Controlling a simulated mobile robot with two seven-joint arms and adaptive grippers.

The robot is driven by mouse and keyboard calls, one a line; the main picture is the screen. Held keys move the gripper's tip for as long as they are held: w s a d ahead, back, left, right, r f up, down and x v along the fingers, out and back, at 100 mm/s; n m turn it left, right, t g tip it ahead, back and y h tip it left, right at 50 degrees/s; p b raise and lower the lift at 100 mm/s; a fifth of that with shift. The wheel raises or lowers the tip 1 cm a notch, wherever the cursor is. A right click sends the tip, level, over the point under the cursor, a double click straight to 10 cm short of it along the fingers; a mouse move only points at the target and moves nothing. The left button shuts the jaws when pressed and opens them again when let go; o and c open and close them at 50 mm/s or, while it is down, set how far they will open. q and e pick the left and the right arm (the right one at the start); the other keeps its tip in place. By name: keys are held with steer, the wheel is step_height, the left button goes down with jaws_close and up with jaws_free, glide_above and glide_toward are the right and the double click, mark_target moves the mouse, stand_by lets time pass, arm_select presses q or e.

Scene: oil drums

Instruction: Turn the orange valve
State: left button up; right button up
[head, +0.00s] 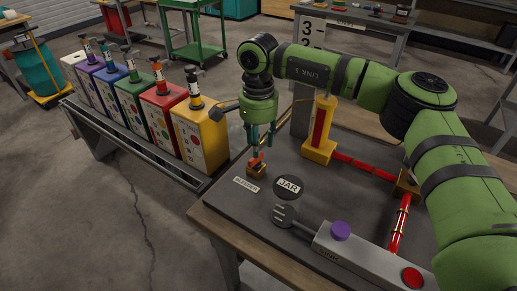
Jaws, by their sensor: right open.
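The orange valve (257,158) is a small handle on a brass-coloured block near the left edge of the workbench. My right gripper (262,144) points down from the green arm that comes in from the right. Its dark teal fingers are open and hang just above the valve. Whether a fingertip touches the valve is too small to tell. My left gripper is not in view.
The grey workbench (322,203) also holds a yellow-and-red post (320,135), red pipes (366,167), a round JAR pad (289,186) and a grey unit with a purple knob (340,231). Several coloured drums with pumps stand on a rack to the left, such as a yellow drum (203,140).

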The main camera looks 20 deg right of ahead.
mark_target(256, 161)
steer(key=shift+f+p, duration=0.4)
steer(key=shift+f, duration=1.65)
jaws_close()
